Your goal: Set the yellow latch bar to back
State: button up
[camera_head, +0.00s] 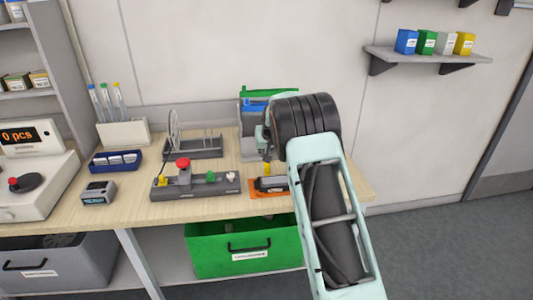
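A long grey panel (212,188) lies near the front of the wooden table. It carries a red knob (183,163), a small yellow part (185,178), a green part (211,177) and a pale knob (231,176). Another small yellow piece (267,168) stands to the right, by an orange tray. I cannot tell which yellow piece is the latch bar, nor its setting. My gripper (267,148) is above the right part of the table, near the orange tray. My arm mostly hides it, and its fingers are not clear.
The orange tray (256,194) holds a dark item. A dark fixture with a disc (174,132) stands behind the panel. A small grey device (98,193) and a blue holder (103,165) are to the left. A green bin (205,255) is below the table.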

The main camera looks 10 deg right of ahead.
jog(key=o, duration=0.4)
jog(key=shift+w+r, duration=0.1)
jog(key=shift+w, duration=0.05)
jog(key=shift+o, duration=0.2)
jog(key=v, duration=1.2)
